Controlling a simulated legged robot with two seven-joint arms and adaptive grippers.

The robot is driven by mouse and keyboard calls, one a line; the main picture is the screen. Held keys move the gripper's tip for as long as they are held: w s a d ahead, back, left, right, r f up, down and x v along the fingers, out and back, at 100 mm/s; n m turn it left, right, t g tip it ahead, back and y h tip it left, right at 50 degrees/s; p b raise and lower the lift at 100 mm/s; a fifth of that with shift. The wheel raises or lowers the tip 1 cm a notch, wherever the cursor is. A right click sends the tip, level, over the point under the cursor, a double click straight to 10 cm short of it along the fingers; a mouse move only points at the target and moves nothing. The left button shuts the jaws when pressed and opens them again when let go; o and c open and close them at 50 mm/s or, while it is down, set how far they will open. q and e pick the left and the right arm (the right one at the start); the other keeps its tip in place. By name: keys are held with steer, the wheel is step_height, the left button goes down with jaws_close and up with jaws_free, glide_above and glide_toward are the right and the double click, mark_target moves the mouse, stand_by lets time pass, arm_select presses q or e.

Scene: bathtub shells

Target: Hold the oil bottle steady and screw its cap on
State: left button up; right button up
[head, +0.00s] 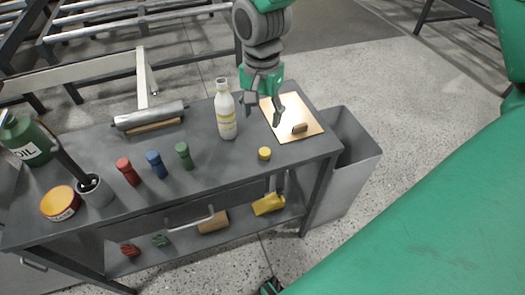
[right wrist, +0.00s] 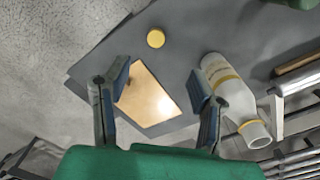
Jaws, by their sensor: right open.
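The oil bottle (head: 226,118) is white with a yellow-banded label and stands upright on the grey bench. Its neck is bare in the right wrist view (right wrist: 238,98). The yellow cap (head: 264,153) lies apart from it on the bench, nearer the front edge; it also shows in the right wrist view (right wrist: 156,38). My right gripper (head: 264,107) is open and empty, pointing down to the right of the bottle, above the pale board. In the right wrist view its fingers (right wrist: 160,88) are wide apart, one close beside the bottle in the picture.
Red, blue and green-topped pieces (head: 156,164) stand left of the bottle. A roller (head: 150,118), a green OIL can (head: 24,140) and a grey bin (head: 350,170) are around.

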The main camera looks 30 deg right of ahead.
steer(key=d, duration=0.1)
steer(key=b, duration=0.1)
glide_above(264, 152)
steer(key=a, duration=0.2)
steer(key=f, duration=0.8)
steer(key=shift+d, duration=0.2)
steer(key=shift+d+f, duration=0.15)
steer(key=shift+f, duration=0.15)
steer(key=shift+d+f, duration=0.2)
steer(key=shift+d, duration=0.5)
steer(key=f, duration=0.2)
steer(key=f+b, duration=0.1)
steer(key=f, duration=0.1)
steer(key=shift+a+f, duration=0.2)
steer(key=shift+f, duration=0.15)
steer(key=shift+d+f, duration=0.1)
steer(key=shift+f, duration=0.05)
steer(key=shift+d, duration=0.35)
steer(key=c, duration=0.7)
arm_select(q)
step_height(264, 152, down, 2)
steer(key=shift+d+f, duration=0.1)
steer(key=shift+f, duration=0.1)
arm_select(e)
steer(key=shift+a, duration=0.35)
steer(key=shift+c, duration=0.4)
